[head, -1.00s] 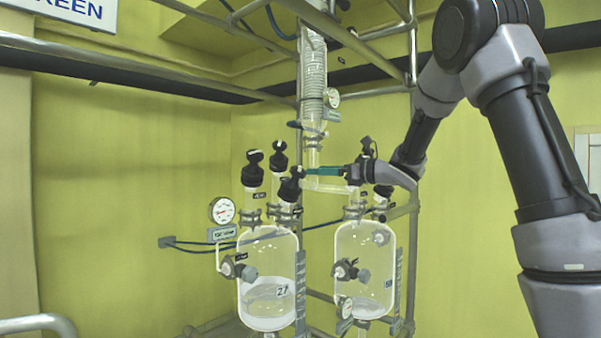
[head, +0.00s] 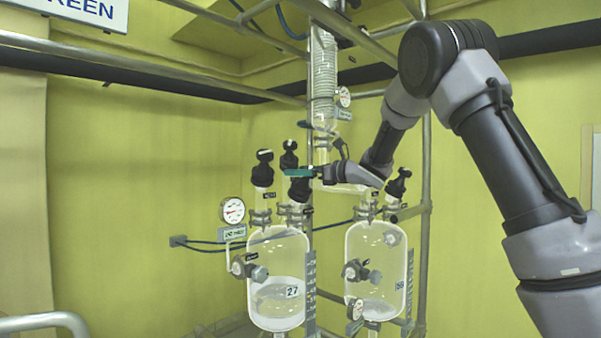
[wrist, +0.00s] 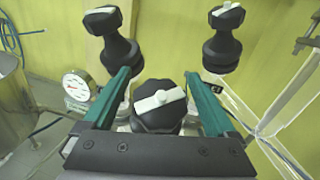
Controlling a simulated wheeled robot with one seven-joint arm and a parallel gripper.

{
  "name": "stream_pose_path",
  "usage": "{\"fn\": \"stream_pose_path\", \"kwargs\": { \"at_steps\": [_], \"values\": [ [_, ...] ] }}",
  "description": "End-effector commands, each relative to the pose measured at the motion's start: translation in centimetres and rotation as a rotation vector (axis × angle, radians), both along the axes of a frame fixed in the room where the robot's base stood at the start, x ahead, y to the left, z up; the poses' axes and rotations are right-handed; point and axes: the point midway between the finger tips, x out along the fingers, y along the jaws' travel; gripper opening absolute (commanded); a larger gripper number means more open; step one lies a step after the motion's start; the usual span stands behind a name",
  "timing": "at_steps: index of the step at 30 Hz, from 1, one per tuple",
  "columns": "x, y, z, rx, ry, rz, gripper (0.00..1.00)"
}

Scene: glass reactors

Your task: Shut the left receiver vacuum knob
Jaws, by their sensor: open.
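The left receiver (head: 278,282) is a clear glass vessel marked 27, with some pale contents at the bottom. Three black knobs stand on its top: a left one (head: 264,168), a back one (head: 289,157) and a near one (head: 300,190). Their labels are too small to read, so I cannot tell which is the vacuum knob. My gripper (head: 296,172) has teal fingers, open, at the top of the near knob. In the wrist view the near knob (wrist: 158,108), with a slightly tilted white bar on top, sits between the open fingers; I cannot tell whether they touch.
The other two knobs (wrist: 110,38) (wrist: 225,40) stand just beyond the fingertips. A gauge (head: 232,210) is at the left. A right receiver (head: 375,265) stands beside, with a glass column (head: 322,70) and metal frame pipes above.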

Motion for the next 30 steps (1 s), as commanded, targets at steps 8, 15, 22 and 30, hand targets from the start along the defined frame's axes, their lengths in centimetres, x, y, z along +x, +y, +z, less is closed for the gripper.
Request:
{"fn": "stream_pose_path", "kwargs": {
  "at_steps": [8, 15, 22, 30],
  "values": [
    [-0.01, -0.03, 0.01, 0.000, 0.000, 0.000, 0.46],
    [-0.03, -0.03, 0.02, 0.001, 0.002, -0.003, 0.06],
    [0.07, -0.11, 0.01, 0.019, 0.025, -0.052, 0.06],
    [0.38, -0.30, -0.03, 0.076, 0.101, -0.210, 0.06]
  ]
}}
